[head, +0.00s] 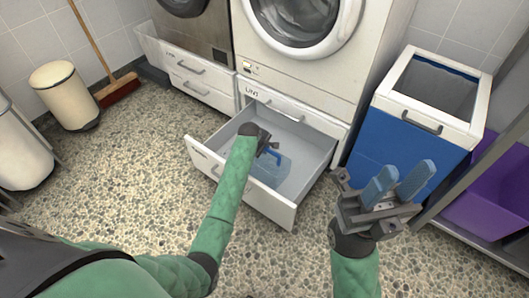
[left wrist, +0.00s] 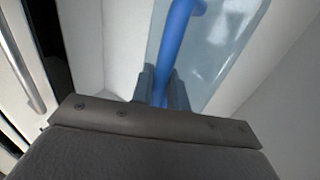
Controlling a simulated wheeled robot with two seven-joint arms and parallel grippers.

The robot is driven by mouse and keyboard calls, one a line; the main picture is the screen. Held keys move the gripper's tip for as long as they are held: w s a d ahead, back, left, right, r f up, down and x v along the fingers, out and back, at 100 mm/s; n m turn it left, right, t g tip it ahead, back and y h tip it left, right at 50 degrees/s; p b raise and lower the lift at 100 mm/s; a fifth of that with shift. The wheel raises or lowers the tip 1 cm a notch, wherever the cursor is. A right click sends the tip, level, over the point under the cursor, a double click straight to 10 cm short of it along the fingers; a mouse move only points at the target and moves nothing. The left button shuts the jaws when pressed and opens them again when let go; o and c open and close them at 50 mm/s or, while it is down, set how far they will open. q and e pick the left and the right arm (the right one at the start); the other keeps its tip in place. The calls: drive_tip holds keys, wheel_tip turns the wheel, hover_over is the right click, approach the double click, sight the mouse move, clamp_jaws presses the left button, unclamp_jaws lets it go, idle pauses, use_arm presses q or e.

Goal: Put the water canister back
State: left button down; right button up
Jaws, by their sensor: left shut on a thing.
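The water canister is a translucent pale-blue container (head: 270,170) with a blue handle. It is inside the open white drawer (head: 270,212) under the white machine. My left gripper (head: 268,146) reaches down into the drawer and is shut on the canister's blue handle. In the left wrist view, the blue handle (left wrist: 178,45) runs between the dark fingers, with the clear canister body (left wrist: 225,45) beside it. The gripper and arm hide part of the canister in the head view. My right gripper (head: 398,182) is open and empty in front of the blue bin.
A blue bin with a white top (head: 425,115) stands right of the drawer. A purple crate (head: 490,195) sits on a shelf at the far right. A cream bin (head: 63,92) and a broom (head: 117,88) stand at the left. The pebbled floor at left is clear.

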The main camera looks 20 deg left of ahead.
use_arm(q)
drive_tip(key=shift+f, duration=0.65)
drive_tip(key=c, duration=1.4)
unclamp_jaws()
